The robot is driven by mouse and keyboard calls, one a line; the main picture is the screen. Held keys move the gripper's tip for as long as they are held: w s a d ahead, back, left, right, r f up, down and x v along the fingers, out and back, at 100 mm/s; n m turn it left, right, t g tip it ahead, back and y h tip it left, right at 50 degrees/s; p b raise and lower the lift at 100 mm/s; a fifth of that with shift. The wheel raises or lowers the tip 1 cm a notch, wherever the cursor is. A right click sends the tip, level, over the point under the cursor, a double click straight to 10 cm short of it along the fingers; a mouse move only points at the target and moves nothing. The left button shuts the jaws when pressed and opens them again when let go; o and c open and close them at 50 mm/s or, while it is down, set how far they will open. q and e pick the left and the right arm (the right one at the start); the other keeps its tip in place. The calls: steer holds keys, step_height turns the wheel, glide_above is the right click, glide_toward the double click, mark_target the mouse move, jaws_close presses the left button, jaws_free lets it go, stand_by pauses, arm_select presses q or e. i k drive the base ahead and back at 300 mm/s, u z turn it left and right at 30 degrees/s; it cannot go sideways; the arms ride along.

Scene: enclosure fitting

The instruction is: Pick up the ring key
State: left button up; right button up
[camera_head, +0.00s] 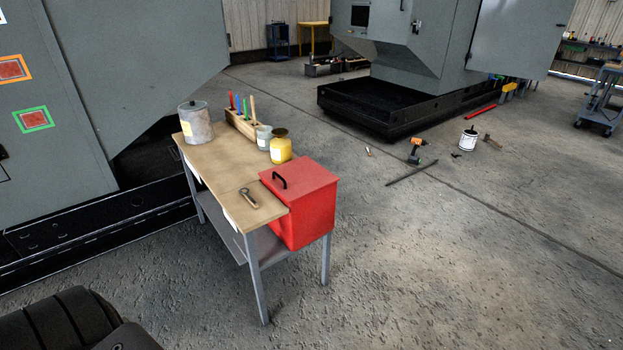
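The ring key (248,197) is a small dark metal tool with a ring at one end. It lies flat on the near right part of the wooden top of a workbench (212,163), left of a red box (305,205). Nothing covers it. Neither of my grippers shows in the head view.
On the bench stand a grey lidded can (195,123), a wooden rack with coloured tools (240,124), a yellow jar (281,150) and a pale cup (263,137). A large grey machine (60,100) stands behind left.

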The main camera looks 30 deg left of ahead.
mark_target(250, 197)
steer(key=z, duration=0.3)
steer(key=i, duration=1.4)
steer(key=u, duration=0.45)
steer(key=i, duration=0.85)
steer(key=u, duration=0.7)
